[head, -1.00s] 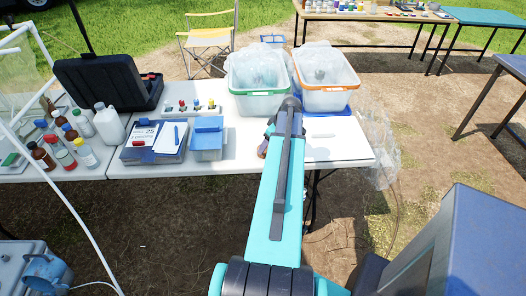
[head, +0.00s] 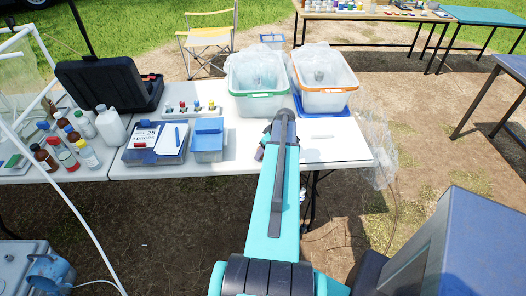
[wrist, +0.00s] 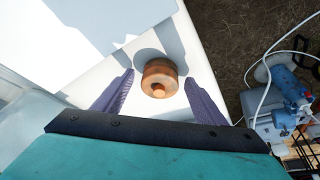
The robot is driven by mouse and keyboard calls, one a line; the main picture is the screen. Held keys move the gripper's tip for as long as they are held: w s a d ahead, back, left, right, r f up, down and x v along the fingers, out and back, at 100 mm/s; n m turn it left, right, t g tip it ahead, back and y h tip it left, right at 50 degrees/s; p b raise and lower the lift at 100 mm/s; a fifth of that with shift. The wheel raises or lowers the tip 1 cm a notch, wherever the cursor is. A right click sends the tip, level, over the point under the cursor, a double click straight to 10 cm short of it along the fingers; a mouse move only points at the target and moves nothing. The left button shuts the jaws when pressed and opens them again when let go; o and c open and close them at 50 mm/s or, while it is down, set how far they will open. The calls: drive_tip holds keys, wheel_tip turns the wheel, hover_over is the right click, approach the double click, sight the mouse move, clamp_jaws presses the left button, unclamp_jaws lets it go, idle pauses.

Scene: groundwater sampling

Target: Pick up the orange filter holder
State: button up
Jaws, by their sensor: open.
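The orange filter holder (wrist: 160,73) is a short round piece with a small knob on its near side. In the wrist view it sits on the white table, just beyond and between my fingertips. My gripper (wrist: 160,85) is open, with one purple finger on each side of the holder. I see no contact between fingers and holder. In the head view my arm hides the holder, and only a small part of my gripper (head: 260,152) shows at the arm's far end, near the table's front edge.
Two clear bins, one green-rimmed (head: 260,94) and one orange-rimmed (head: 325,90), stand behind my gripper. A blue-lidded box (head: 208,140) is to the left. Bottles (head: 88,153) stand farther left. The white table's (head: 340,150) right part is mostly clear.

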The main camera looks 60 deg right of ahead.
drive_tip(key=shift+w+f, duration=0.15)
drive_tip(key=shift+f, duration=0.15)
idle(0.4)
drive_tip(key=c, duration=1.1)
drive_tip(key=shift+c, duration=0.2)
drive_tip(key=shift+r, duration=0.15)
drive_tip(key=shift+r+b, duration=0.95)
drive_tip(key=shift+r, duration=0.4)
drive_tip(key=shift+s+d+r, duration=0.2)
drive_tip(key=shift+s, duration=0.05)
drive_tip(key=s+d+b, duration=0.1)
drive_tip(key=s+d, duration=0.1)
drive_tip(key=s, duration=0.2)
drive_tip(key=s+d+r+b, duration=0.1)
drive_tip(key=s+d+b, duration=0.1)
drive_tip(key=s, duration=0.3)
drive_tip(key=s+d+b, duration=0.2)
drive_tip(key=s+d, duration=0.1)
drive_tip(key=s, duration=0.1)
drive_tip(key=shift+s+d+r, duration=0.15)
drive_tip(key=shift+d+r, duration=0.15)
drive_tip(key=shift+d, duration=0.05)
